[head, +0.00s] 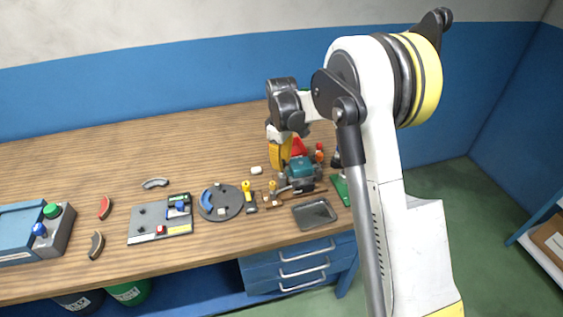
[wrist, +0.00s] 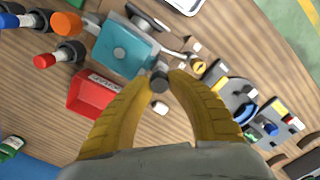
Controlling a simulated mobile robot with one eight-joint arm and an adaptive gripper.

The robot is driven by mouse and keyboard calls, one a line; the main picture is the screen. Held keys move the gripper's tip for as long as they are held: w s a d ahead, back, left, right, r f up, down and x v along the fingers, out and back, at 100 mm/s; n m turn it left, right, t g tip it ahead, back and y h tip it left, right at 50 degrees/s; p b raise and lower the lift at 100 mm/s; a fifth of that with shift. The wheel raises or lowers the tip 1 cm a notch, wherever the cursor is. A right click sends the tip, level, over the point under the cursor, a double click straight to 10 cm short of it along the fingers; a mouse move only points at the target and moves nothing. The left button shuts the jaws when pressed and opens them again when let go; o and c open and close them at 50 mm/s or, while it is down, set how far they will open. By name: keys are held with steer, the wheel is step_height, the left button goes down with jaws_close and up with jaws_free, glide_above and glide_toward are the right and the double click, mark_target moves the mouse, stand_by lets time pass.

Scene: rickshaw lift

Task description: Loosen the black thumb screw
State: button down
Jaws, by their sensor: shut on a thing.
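The black thumb screw (wrist: 159,84) shows in the wrist view as a small dark round head beside the near right corner of a teal block-shaped body (wrist: 124,48). My gripper (wrist: 160,76) has its two yellow fingers closed around the screw head, one on each side. The screw's shaft is hidden. In the head view my gripper (head: 281,155) reaches down behind the teal body (head: 300,171), and the screw cannot be made out there.
A red bin (wrist: 91,94) stands close left of my fingers, with bottles beyond it. A small white block (wrist: 160,108) lies below the screw. On the wooden table (head: 130,130), a grey round plate (head: 235,205), a switch panel (head: 150,228) and a dark tray (head: 315,212) lie nearby.

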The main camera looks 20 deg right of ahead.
stand_by(0.3)
steer(key=c, duration=1.2)
jaws_free()
steer(key=shift+c, duration=0.2)
step_height(320, 180, up, 12)
